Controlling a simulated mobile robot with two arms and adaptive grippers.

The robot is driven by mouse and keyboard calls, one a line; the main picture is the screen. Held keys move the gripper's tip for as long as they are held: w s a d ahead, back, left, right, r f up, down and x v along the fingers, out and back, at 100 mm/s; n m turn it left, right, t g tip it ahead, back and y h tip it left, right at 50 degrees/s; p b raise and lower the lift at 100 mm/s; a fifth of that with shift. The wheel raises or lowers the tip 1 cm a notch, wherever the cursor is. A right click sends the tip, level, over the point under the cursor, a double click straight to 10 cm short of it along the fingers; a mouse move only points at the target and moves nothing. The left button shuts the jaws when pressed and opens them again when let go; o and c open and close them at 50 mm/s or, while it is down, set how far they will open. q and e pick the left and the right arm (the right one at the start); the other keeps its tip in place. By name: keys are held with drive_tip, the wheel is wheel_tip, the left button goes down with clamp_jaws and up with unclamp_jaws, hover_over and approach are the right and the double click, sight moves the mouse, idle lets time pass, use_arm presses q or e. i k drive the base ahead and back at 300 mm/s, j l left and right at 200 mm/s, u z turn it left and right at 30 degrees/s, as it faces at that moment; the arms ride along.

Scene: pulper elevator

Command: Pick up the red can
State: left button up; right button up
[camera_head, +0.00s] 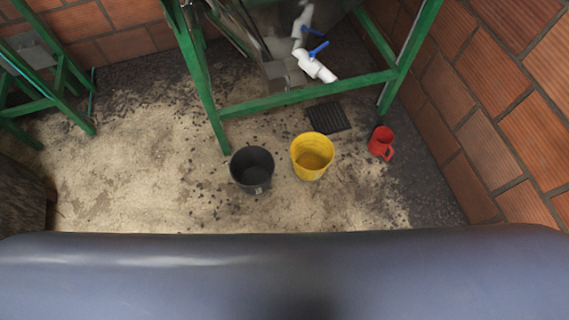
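A small red can (381,142) with a handle on its lower right side stands on the floor in the head view. It is right of the middle, near the brick wall and just in front of the green frame's right leg. Nothing covers it. Neither of my grippers shows in the view, so I cannot see where they are relative to the can.
A yellow bucket (312,157) and a black bucket (252,170) stand left of the can. A green metal frame (300,96) with white pipes (315,66) is behind them. A black floor grate (328,117) lies nearby. The floor at left is mostly clear.

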sight(382, 139)
drive_tip(key=z, duration=1.05)
